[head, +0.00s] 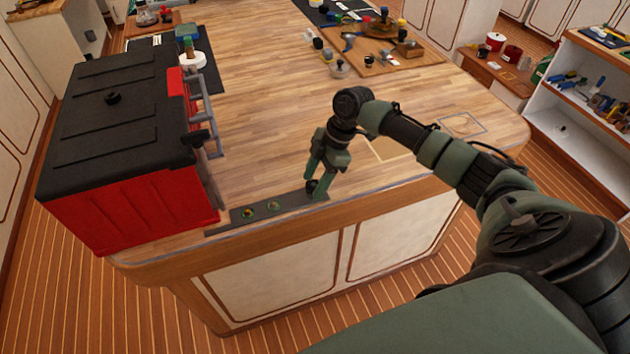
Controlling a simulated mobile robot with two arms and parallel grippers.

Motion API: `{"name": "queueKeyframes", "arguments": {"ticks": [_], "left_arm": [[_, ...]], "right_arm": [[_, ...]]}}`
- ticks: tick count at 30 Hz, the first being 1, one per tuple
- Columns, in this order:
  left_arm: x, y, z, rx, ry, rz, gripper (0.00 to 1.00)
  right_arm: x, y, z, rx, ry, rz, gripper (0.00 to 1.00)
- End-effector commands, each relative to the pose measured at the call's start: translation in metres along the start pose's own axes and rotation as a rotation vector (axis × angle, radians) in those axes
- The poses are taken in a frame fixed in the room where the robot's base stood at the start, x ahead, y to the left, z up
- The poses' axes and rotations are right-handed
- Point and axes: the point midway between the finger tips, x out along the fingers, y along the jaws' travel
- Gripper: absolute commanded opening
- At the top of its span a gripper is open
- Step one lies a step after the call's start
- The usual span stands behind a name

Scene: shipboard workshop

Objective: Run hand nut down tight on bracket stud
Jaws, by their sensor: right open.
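A flat dark grey bracket (290,208) lies along the front edge of the wooden counter. Two round greenish holes or fittings (262,210) show in its left and middle part. My right gripper (314,188) points down over the bracket's right end, its fingers around or just above a small dark piece there. The fingers hide most of that piece, so I cannot tell the nut from the stud. My left gripper is not in view.
A red toolbox (140,208) with a black lid stands at the counter's left, close to the bracket. Boards with small tools and jars (375,55) lie at the back. The wooden counter top (265,110) between is clear. Shelves (590,110) stand at the right.

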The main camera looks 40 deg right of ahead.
Motion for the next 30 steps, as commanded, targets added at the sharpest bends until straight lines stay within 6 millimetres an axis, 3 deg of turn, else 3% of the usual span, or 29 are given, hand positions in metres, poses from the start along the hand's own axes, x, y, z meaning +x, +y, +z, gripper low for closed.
{"name": "queueKeyframes", "arguments": {"ticks": [1,6,13,30], "left_arm": [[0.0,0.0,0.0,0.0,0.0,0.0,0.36],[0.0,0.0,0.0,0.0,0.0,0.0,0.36],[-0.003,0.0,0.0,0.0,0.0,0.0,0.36],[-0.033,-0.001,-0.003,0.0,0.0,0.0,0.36]], "right_arm": [[0.0,0.0,0.0,0.0,0.0,0.0,0.46],[0.0,0.0,0.0,0.001,0.0,0.0,0.05],[-0.001,0.0,-0.001,0.012,0.0,0.005,0.05],[-0.002,-0.002,-0.001,0.188,0.0,0.076,0.05]]}}
